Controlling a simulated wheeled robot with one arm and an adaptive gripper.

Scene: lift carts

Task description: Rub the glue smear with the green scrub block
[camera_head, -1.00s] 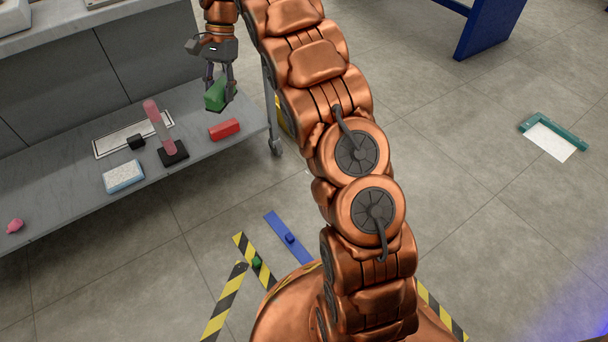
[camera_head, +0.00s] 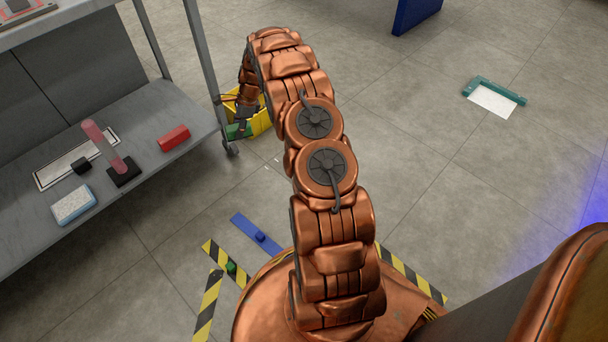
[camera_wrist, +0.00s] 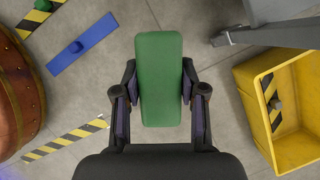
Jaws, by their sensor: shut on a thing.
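The green scrub block (camera_wrist: 160,55) is held lengthwise between the two fingers of my gripper (camera_wrist: 160,88) in the wrist view, with floor below it. In the head view the block (camera_head: 238,131) hangs under my gripper (camera_head: 240,112), off the right end of the cart shelf and in front of a yellow bin. The gripper is shut on the block's sides, and my arm partly covers the area. I cannot make out a glue smear in either view.
The cart shelf (camera_head: 150,170) bears a red block (camera_head: 173,138), a blue-white sponge (camera_head: 73,204), a pink upright on a black base (camera_head: 123,172) and a framed white plate (camera_head: 48,176). The yellow bin (camera_wrist: 255,105) is close on the right. A blue strip (camera_wrist: 84,43) lies on the floor.

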